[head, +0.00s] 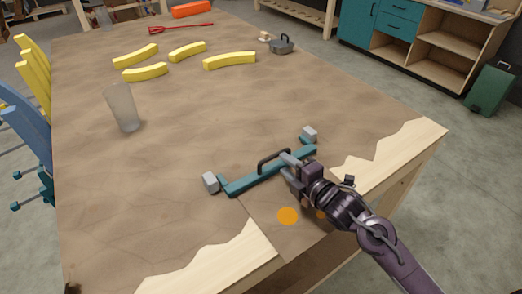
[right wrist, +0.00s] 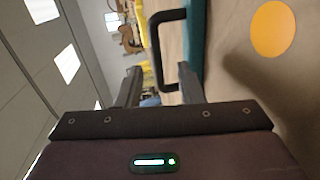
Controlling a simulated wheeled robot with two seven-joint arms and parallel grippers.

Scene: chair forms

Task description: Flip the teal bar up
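The teal bar (head: 250,183) lies low along the near edge of the brown-covered table, between two grey blocks (head: 210,182). A black handle (head: 272,156) stands up from its middle. My right gripper (head: 290,164) is at the right end of this handle. In the right wrist view the handle (right wrist: 156,50) runs down between the two spread fingers (right wrist: 160,88), with gaps beside it, and the teal bar (right wrist: 196,40) is to the right. Whether either finger touches the handle cannot be told. My left gripper is not in view.
An orange disc (head: 288,216) marks the table on the near side of the bar; another is partly hidden by my arm. A translucent cup (head: 122,107), several yellow curved pieces (head: 230,61) and a grey lidded item (head: 281,44) stand farther back. The table's middle is clear.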

